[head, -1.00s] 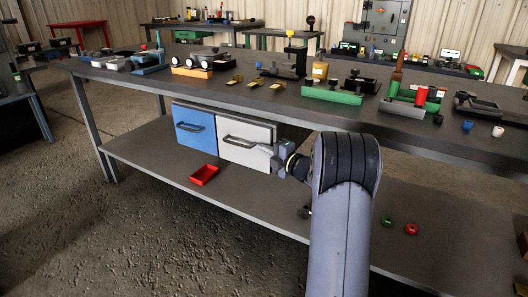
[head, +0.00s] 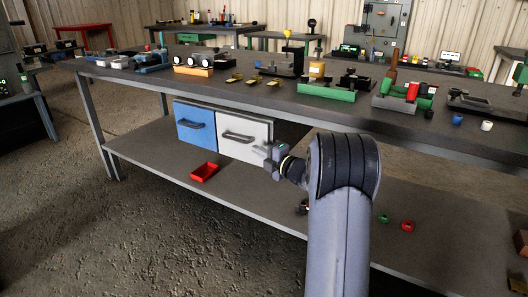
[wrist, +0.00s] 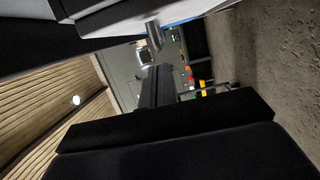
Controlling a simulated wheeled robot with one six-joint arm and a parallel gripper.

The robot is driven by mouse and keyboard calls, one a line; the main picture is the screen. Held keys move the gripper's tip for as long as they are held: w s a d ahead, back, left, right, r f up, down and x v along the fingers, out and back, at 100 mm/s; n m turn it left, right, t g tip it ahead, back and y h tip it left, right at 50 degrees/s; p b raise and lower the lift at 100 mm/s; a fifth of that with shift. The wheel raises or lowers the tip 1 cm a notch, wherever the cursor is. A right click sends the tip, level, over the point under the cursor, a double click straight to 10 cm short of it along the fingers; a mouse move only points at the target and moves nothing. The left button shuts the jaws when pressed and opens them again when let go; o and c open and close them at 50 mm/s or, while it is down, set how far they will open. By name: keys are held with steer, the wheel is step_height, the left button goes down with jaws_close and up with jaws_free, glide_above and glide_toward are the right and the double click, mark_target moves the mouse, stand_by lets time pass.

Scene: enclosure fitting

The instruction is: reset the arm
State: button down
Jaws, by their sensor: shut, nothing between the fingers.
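My arm reaches forward from the bottom of the head view. My gripper (head: 258,150) is shut and empty. It is in front of the lower right part of the white drawer (head: 243,148), just below and right of that drawer's dark handle (head: 238,138). I cannot tell whether the fingertips touch the drawer front. In the wrist view, dark gripper parts (wrist: 155,88) fill the middle and bottom, with a pale panel edge and a short metal bar (wrist: 154,36) near the top.
The blue drawer (head: 195,125) sits left of the white one under the workbench (head: 225,97). A red tray (head: 204,172) lies on the lower shelf (head: 150,150), with a green ring (head: 384,218) and a red ring (head: 407,226) to the right. Fixtures crowd the benchtop.

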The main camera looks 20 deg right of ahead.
steer(key=p+v, duration=0.1)
steer(key=v, duration=0.7)
steer(key=shift+p, duration=0.3)
steer(key=shift+d, duration=0.15)
